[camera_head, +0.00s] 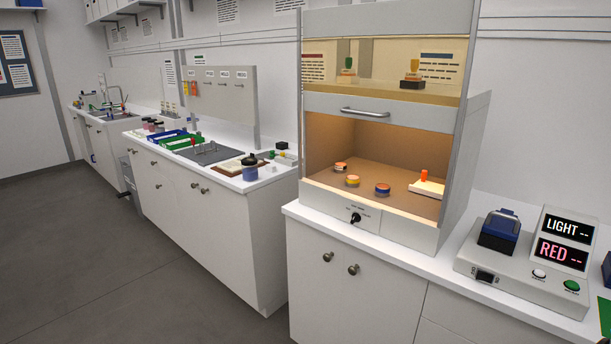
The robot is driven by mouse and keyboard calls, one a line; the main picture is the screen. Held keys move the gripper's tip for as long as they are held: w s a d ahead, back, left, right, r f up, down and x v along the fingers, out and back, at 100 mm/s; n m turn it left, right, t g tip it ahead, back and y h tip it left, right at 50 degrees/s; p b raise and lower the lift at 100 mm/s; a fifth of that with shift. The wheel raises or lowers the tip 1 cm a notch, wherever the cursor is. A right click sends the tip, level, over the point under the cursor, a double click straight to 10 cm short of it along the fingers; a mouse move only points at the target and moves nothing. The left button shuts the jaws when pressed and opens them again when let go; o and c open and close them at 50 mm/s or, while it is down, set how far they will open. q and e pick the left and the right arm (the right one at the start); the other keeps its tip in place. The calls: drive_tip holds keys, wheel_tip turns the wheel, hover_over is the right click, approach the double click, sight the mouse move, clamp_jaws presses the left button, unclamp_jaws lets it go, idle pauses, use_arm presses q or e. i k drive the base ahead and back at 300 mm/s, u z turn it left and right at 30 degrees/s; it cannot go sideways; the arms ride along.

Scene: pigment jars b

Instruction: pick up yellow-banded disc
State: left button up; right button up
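Three small round discs sit on the floor of the lit cabinet (437,211). The one with a yellow band (352,182) is near the front left of the opening. A disc with a blue band and orange top (382,190) is to its right. A third disc, orange and pale (341,167), is behind it to the left. The discs are small here, so finer markings are unclear. Neither of my grippers is in view.
The cabinet's sash with its handle (365,113) is raised above the opening. An orange peg on a pale block (427,186) stands at the right inside. A meter (529,262) sits on the right counter. A cluttered bench (262,188) and open grey floor are to the left.

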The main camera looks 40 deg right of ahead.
sight(353, 181)
drive_tip(key=u, duration=0.25)
drive_tip(key=i, duration=1.75)
drive_tip(key=z, duration=1.25)
drive_tip(key=i, duration=0.95)
drive_tip(key=z, duration=1)
